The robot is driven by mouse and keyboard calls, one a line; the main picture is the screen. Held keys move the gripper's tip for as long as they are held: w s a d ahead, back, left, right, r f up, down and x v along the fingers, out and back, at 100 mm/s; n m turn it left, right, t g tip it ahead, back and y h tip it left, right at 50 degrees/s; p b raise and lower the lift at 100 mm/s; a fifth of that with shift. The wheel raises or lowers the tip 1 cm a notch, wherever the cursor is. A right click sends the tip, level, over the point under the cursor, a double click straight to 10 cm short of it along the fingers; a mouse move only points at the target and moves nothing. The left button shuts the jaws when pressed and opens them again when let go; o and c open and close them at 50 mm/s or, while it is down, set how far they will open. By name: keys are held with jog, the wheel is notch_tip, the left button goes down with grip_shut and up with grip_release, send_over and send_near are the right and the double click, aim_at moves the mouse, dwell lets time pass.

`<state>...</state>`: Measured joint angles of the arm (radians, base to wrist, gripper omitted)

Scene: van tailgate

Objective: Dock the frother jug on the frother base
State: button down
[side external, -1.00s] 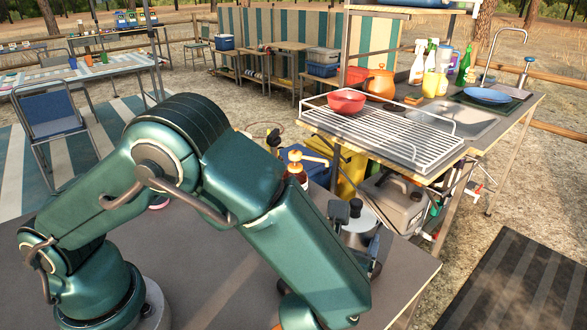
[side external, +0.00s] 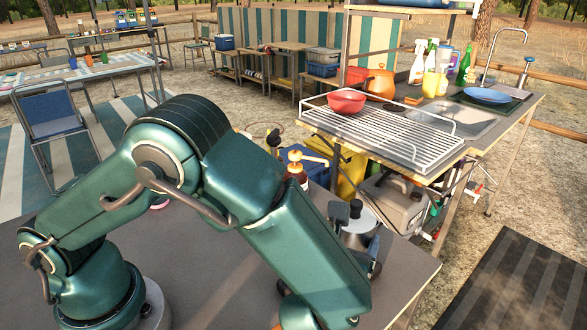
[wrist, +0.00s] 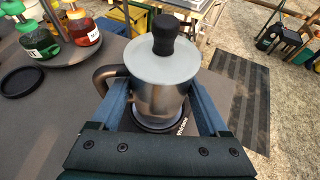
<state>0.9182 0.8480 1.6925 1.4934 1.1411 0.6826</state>
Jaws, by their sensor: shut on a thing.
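The frother jug (wrist: 160,98) is a steel cylinder with a pale lid, a black knob and a dark handle on its left in the wrist view. My gripper (wrist: 163,104) has one blue finger on each side of the jug and is shut on it. The jug looks upright. Just below it is the dark round frother base (wrist: 160,128), with white lettering beside it. Whether the jug rests on the base or hangs slightly above it, I cannot tell. In the side view the jug (side external: 357,238) is partly hidden behind my arm.
In the wrist view, a green pump bottle (wrist: 38,40) and a red pump bottle (wrist: 84,30) stand on a round tray at the upper left. A black disc (wrist: 22,82) lies on the grey table. A wire dish rack (side external: 385,128) stands on the counter beyond.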

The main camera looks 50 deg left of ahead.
jog(key=shift+f, duration=0.55)
dwell(0.4)
jog(key=shift+c, duration=0.7)
grip_release()
jog(key=shift+f, duration=0.1)
jog(key=shift+s+r+n+g, duration=0.2)
jog(key=shift+r+n+g, duration=0.15)
jog(key=shift+n, duration=0.35)
jog(key=s+d+r+n+g, duration=0.1)
jog(key=n, duration=0.2)
jog(key=s+d+r+n+g+h, duration=0.1)
jog(key=r+n, duration=0.1)
jog(key=n, duration=0.1)
jog(key=s+d+r+n+g+h, duration=0.1)
jog(key=s+n, duration=0.1)
jog(key=n, duration=0.1)
jog(key=shift+r+g, duration=0.35)
jog(key=shift+r, duration=0.05)
jog(key=s+a+r+n+g+h, duration=0.1)
jog(key=s+a+r+n+h, duration=0.1)
jog(key=s+a+n, duration=0.4)
jog(key=s+a+r+n+g+h, duration=0.1)
jog(key=s+a+r+n, duration=0.2)
jog(key=n, duration=1.1)
jog(key=s+a, duration=0.3)
jog(key=s, duration=0.2)
jog(key=shift+s+a+r+n+h, duration=0.15)
jog(key=shift+a+r+n+h, duration=0.15)
jog(key=shift+a+r+h, duration=0.1)
